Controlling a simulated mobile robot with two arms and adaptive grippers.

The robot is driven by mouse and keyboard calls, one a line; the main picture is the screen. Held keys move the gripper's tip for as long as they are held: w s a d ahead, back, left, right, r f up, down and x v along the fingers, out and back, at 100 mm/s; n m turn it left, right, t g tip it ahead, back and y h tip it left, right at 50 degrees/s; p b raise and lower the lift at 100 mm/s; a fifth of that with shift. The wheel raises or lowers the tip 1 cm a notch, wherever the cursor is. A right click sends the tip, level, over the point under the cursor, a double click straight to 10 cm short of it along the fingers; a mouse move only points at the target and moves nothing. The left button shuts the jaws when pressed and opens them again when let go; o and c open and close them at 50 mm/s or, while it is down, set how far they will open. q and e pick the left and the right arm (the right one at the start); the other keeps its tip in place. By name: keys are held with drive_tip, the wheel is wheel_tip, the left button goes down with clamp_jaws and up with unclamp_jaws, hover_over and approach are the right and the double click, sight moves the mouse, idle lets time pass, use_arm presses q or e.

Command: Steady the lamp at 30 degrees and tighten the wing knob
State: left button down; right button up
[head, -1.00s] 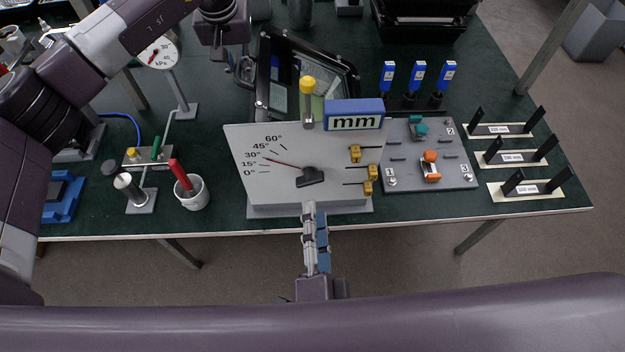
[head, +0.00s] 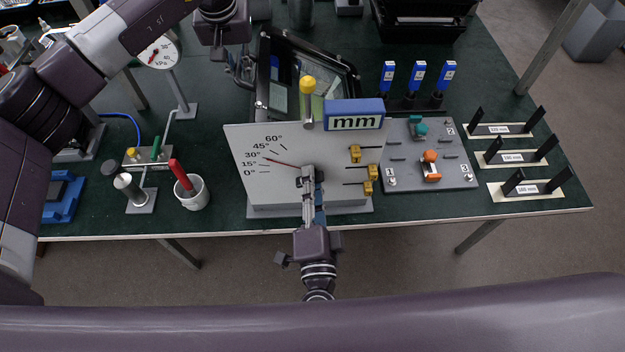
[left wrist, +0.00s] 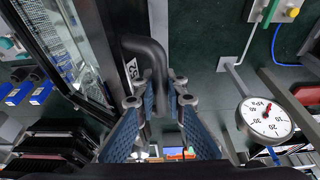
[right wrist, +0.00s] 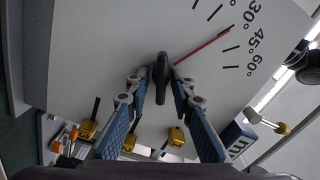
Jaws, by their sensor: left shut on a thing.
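The lamp (head: 262,85) is a black-framed floodlight behind the grey angle board (head: 240,140). My left gripper (head: 240,72) is shut on the lamp's bent black handle (left wrist: 158,60), between its blue pads in the left wrist view. The red pointer (head: 285,163) lies at about the 30° mark; it also shows in the right wrist view (right wrist: 205,45). The black wing knob (right wrist: 162,72) is on the board's face. My right gripper (right wrist: 160,90) is open, with a finger on either side of the knob. In the head view this gripper (head: 308,175) partly hides the knob.
A blue "mm" display (head: 354,114) and a yellow-capped post (head: 308,100) stand at the board's top. Yellow clips (head: 370,171) sit close right of the knob. A white cup with a red tool (head: 194,193) and a pressure gauge (head: 160,52) stand left.

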clamp_jaws()
drive_tip(key=shift+f+m, duration=0.1)
drive_tip(key=shift+m, duration=0.2)
drive_tip(key=m, duration=0.5)
drive_tip(key=shift+f+m, duration=0.15)
drive_tip(key=shift+m, duration=0.15)
drive_tip(key=m, duration=1)
drive_tip(key=shift+m, duration=0.4)
drive_tip(key=m, duration=0.6)
drive_tip(key=shift+a, duration=0.15)
drive_tip(key=shift+m, duration=0.3)
drive_tip(key=shift+o, duration=2.4)
unclamp_jaws()
